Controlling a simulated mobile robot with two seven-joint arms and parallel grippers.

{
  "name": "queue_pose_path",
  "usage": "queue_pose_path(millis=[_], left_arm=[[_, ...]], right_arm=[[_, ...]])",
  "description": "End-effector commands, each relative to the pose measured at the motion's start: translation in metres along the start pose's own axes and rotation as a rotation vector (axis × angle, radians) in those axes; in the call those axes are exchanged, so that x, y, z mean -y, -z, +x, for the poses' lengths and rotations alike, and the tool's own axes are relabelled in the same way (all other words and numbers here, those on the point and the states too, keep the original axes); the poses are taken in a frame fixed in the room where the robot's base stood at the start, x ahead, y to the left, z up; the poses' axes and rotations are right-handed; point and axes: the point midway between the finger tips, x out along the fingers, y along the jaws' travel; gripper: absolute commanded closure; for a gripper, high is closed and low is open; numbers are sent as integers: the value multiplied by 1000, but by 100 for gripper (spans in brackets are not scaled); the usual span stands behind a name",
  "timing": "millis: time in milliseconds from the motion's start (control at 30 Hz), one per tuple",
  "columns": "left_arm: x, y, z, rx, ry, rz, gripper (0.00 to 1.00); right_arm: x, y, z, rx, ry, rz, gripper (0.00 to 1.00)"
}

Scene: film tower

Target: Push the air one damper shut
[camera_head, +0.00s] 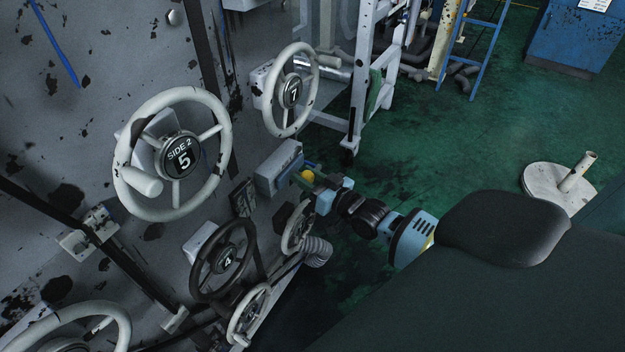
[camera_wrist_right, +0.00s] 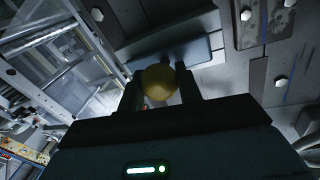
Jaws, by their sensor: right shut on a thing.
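A yellow ball knob (camera_head: 307,174) sits by a grey box (camera_head: 279,167) on the wall panel, below the handwheel marked 7. I take the knob to be the air one damper's handle; no label on it can be read. My right gripper (camera_head: 311,181) reaches it from the right and is shut on it. In the right wrist view the knob (camera_wrist_right: 158,80) lies between the two dark fingers (camera_wrist_right: 159,92), in front of the grey box (camera_wrist_right: 140,48). My left gripper is not in view.
Handwheels 5 (camera_head: 181,157), 7 (camera_head: 291,92) and 4 (camera_head: 224,262) stick out around the box. A corrugated hose (camera_head: 317,252) hangs below my right gripper. The green floor (camera_head: 450,135) is open to the right, with a round white base (camera_head: 550,187).

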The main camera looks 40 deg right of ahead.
Motion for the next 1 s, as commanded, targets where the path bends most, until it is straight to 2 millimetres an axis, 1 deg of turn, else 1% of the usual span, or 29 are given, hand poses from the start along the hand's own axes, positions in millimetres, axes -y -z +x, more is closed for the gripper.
queue_pose_path(millis=[133,233,267,400,667,767,867,1000], left_arm=[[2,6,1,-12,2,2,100],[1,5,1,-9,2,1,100],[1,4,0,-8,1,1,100],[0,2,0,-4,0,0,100],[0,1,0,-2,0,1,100],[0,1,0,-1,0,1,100],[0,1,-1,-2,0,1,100],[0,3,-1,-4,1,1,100]], right_arm=[[0,-1,0,3,0,0,100],[0,-1,0,3,0,0,100],[0,-1,0,3,0,0,63],[0,-1,0,3,0,0,46],[0,-1,0,2,0,-1,46],[0,-1,-4,3,-1,-1,46],[0,-2,-14,4,-1,0,46],[0,-1,-33,4,0,0,46]])
